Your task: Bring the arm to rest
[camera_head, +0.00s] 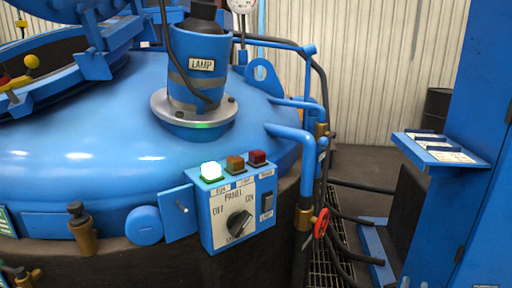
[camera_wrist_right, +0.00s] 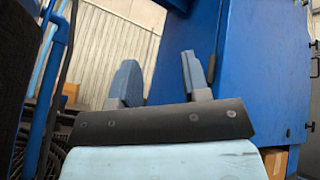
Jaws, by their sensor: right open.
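My right gripper (camera_wrist_right: 160,80) shows in the right wrist view, with its two grey fingers apart and nothing between them. Beyond the fingers are a pale corrugated wall and a tall blue cabinet. I cannot make out either gripper in the head view. The blue furnace (camera_head: 90,150) fills the left of the head view. A control panel (camera_head: 218,233) is on its front, with a lit green light (camera_head: 211,170), two unlit-looking lights beside it and a black knob (camera_head: 238,224). No gripper touches the panel there.
A blue cabinet (camera_head: 478,130) with a small shelf (camera_head: 436,150) stands at the right. Hoses and a red valve handle (camera_head: 321,223) are beside the furnace. A dark drum (camera_head: 436,108) stands at the back. Some floor between furnace and cabinet is open.

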